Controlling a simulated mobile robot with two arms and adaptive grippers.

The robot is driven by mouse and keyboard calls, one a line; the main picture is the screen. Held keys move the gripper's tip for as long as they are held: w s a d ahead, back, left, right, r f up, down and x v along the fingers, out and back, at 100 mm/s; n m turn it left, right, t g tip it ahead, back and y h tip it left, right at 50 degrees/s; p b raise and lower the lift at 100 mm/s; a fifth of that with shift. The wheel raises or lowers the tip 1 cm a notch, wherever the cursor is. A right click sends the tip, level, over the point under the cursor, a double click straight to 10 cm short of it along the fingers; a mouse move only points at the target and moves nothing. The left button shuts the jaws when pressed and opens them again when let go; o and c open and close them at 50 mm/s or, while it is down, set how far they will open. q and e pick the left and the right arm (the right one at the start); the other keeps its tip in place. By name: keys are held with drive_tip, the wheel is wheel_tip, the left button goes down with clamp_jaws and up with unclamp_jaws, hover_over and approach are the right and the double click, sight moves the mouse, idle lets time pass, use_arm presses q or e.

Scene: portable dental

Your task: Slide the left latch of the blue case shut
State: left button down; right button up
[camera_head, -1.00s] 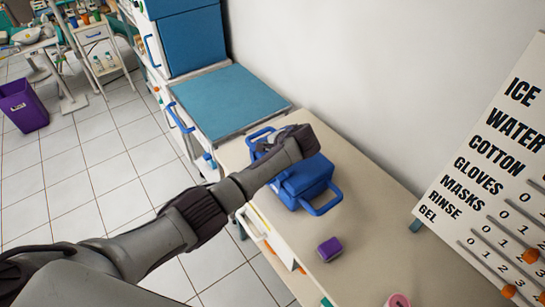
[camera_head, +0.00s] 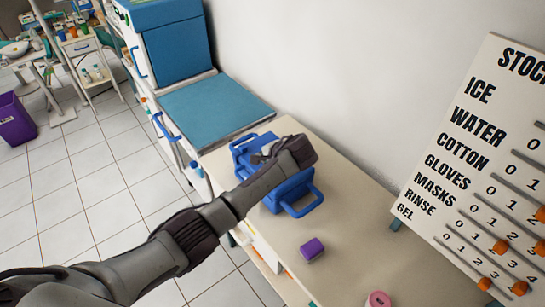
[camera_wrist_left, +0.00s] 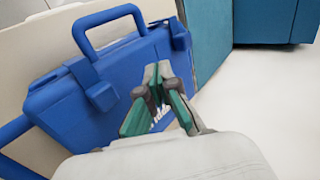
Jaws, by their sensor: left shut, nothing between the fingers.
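The blue case (camera_head: 284,193) stands closed on the beige counter, partly hidden behind my left arm in the head view. In the left wrist view the case (camera_wrist_left: 75,112) fills the left half, with a raised handle (camera_wrist_left: 108,18) and two blue latch blocks, one left of the handle's near end (camera_wrist_left: 101,94) and one at its far end (camera_wrist_left: 179,35). My left gripper (camera_wrist_left: 158,72) is shut and empty. Its green-padded fingertips appear between the two latch blocks, over the case; I cannot tell if they touch it. The head view hides the fingertips. My right gripper is not in view.
A purple block (camera_head: 312,249) and a pink round item (camera_head: 378,299) sit on the counter (camera_head: 345,225) in front of the case. A teal-topped cabinet (camera_head: 215,108) adjoins behind. A stock board (camera_head: 480,160) leans at the right, by the white wall.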

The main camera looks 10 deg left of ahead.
use_arm(q)
drive_tip(key=v, duration=0.3)
drive_tip(key=b+v, duration=0.1)
drive_tip(key=v, duration=0.1)
drive_tip(key=shift+s+d+r, duration=0.1)
drive_tip(key=shift+d+r, duration=0.1)
drive_tip(key=shift+d, duration=0.1)
drive_tip(key=shift+s+d+r, duration=0.15)
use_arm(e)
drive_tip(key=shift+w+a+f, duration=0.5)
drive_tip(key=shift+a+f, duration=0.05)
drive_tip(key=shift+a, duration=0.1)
